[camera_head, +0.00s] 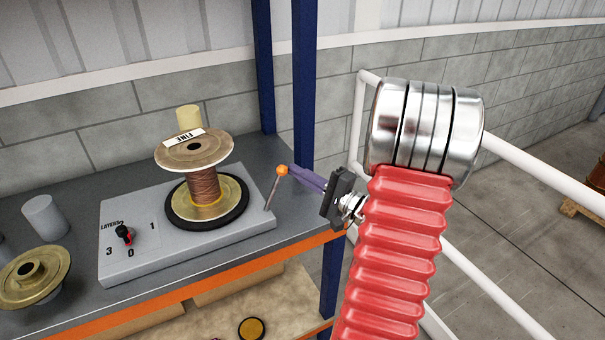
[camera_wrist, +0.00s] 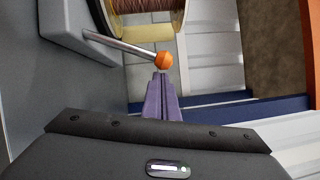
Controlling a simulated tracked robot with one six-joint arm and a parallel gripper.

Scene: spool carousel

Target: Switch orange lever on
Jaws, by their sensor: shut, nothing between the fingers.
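The orange lever (camera_head: 277,184) is a thin metal rod with an orange ball tip, standing at the right end of the grey spool carousel base (camera_head: 150,262). In the head view it leans a little to the right. The wrist view shows its orange ball (camera_wrist: 164,60) just beyond my fingertips. My gripper (camera_head: 292,169) is shut and empty, its purple fingers pointing left at the ball. The fingertips (camera_wrist: 161,76) are at or very near the ball; I cannot tell whether they touch.
A copper wire spool (camera_head: 205,186) labelled "FINE" stands on the base beside the lever. A red-and-black "LAYERS" knob (camera_head: 124,234) is at the base's left. A blue shelf post (camera_head: 304,80) rises behind my gripper. White railings (camera_head: 520,185) stand to the right.

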